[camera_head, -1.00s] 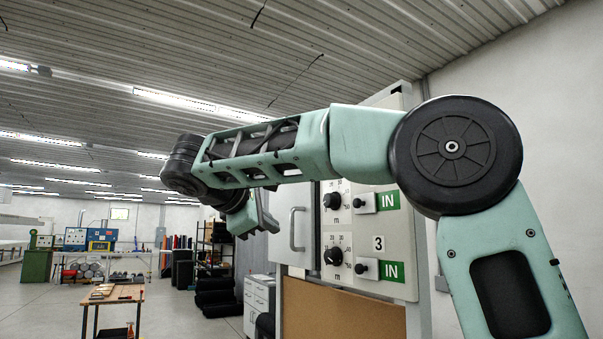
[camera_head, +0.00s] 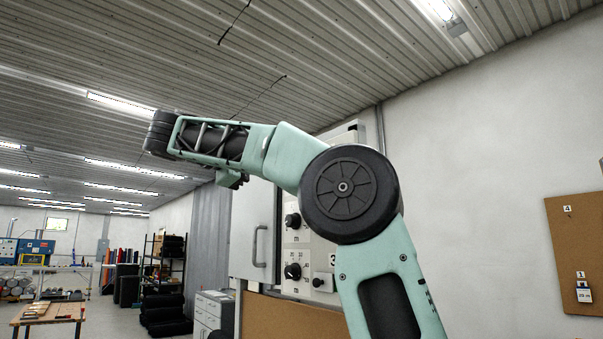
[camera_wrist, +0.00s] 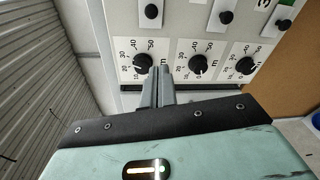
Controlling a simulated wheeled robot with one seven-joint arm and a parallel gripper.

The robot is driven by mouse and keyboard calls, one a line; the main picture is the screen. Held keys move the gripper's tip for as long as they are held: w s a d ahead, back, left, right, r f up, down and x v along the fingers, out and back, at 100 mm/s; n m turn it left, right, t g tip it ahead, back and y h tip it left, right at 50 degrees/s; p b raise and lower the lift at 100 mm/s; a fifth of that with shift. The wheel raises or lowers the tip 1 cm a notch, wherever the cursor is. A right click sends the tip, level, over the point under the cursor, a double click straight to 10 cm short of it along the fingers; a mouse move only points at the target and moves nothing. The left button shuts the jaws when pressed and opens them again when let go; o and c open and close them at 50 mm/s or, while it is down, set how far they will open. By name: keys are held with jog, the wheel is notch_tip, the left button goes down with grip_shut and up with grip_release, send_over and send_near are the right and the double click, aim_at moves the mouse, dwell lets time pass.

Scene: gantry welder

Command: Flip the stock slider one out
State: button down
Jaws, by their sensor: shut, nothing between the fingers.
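The panel (camera_wrist: 120,45) carries a row of black dials in the wrist view, each with a slider on a white plate above it. The sliders' black knobs are at left (camera_wrist: 151,11), middle (camera_wrist: 226,17) and right (camera_wrist: 284,24). Part of a green label shows by the right one; the left one's label is out of frame. In the head view, my arm hides much of the panel (camera_head: 297,248).
A grey cabinet door (camera_head: 252,225) with a handle stands left of the dials. A cork board (camera_head: 578,250) hangs on the right wall. A wooden table (camera_head: 50,312) and dark shelving (camera_head: 165,270) stand at the left. Open floor lies between them.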

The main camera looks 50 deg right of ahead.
jog(key=s+d+p, duration=0.3)
jog(key=s+d, duration=0.1)
jog(key=d, duration=0.3)
jog(key=shift+s+d, duration=0.15)
jog(key=shift+s, duration=0.25)
jog(key=shift+r, duration=0.1)
